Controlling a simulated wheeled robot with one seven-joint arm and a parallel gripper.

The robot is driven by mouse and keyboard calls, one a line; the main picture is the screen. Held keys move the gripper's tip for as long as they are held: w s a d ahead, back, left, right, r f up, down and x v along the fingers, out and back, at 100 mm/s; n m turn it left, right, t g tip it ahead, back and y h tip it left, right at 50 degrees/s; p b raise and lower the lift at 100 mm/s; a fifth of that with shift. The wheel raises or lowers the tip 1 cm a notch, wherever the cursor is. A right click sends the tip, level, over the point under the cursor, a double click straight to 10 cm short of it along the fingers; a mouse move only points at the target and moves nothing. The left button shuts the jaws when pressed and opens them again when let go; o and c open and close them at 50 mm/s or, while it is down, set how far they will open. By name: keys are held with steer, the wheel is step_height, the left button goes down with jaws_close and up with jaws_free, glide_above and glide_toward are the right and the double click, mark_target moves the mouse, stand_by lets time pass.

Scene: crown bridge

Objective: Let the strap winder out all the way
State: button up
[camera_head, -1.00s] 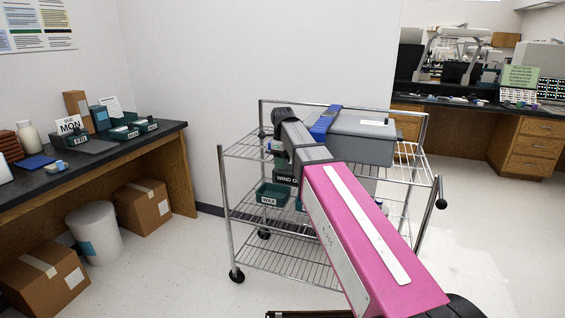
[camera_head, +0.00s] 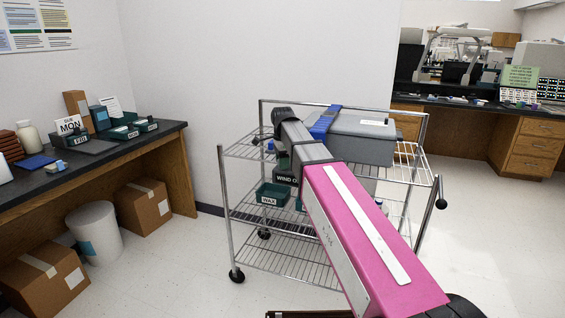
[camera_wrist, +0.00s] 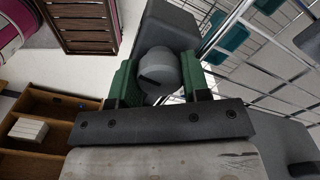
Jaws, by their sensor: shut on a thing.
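My gripper (camera_wrist: 160,80) shows in the wrist view, with its green fingers shut on a grey rounded knob (camera_wrist: 158,70), one finger on each side. The knob appears to be the winder's handle, but the winder's body is mostly hidden. In the head view, a blue strap (camera_head: 323,124) lies across a grey case (camera_head: 365,140) on the top shelf of a wire cart (camera_head: 222,190). How much strap is out cannot be seen.
A sign starting "WIND O" (camera_head: 286,179) is partly covered by my arm. A teal bin marked WAX (camera_head: 271,194) sits on the cart's middle shelf. A dark bench (camera_head: 100,155) stands left, with boxes and a white bin (camera_head: 95,232) below. Floor left of the cart is clear.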

steer(key=shift+n, duration=0.5)
steer(key=o, duration=0.9)
steer(key=shift+r, duration=0.15)
step_height(320, 180, up, 11)
steer(key=shift+f, duration=0.2)
